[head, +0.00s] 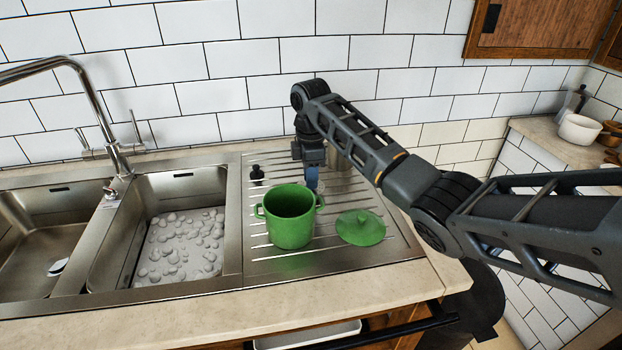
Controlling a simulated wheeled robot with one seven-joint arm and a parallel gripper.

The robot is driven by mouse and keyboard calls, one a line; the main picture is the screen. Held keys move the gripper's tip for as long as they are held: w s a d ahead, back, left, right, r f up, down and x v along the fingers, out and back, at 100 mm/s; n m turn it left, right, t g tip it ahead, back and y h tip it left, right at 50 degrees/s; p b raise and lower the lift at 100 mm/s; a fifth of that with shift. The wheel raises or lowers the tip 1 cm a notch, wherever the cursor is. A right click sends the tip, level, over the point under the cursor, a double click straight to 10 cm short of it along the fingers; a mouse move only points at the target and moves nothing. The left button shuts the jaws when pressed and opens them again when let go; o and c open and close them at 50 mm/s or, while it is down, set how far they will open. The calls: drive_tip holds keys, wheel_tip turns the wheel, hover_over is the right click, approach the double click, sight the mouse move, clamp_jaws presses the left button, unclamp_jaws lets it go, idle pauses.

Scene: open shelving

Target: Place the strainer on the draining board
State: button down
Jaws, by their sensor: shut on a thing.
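The draining board (398,246) is the ribbed steel surface right of the sink basins. My gripper (312,184) points down over the back middle of the board, behind the green pot. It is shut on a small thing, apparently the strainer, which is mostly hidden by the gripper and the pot. A blue part and a greyish edge show at the fingertips. I cannot tell whether the held thing touches the board.
A green pot (290,222) stands open on the board, with its green lid (361,228) lying to its right. A small black object (257,174) stands behind left. A metal container (340,158) is behind my arm. The right basin (185,240) holds pale lumps.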

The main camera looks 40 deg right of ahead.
drive_tip(key=shift+f, duration=0.6)
drive_tip(key=c, duration=1)
unclamp_jaws()
drive_tip(key=shift+c, duration=0.2)
drive_tip(key=shift+r, duration=0.1)
wheel_tip(320, 180, up, 12)
drive_tip(key=p, duration=0.1)
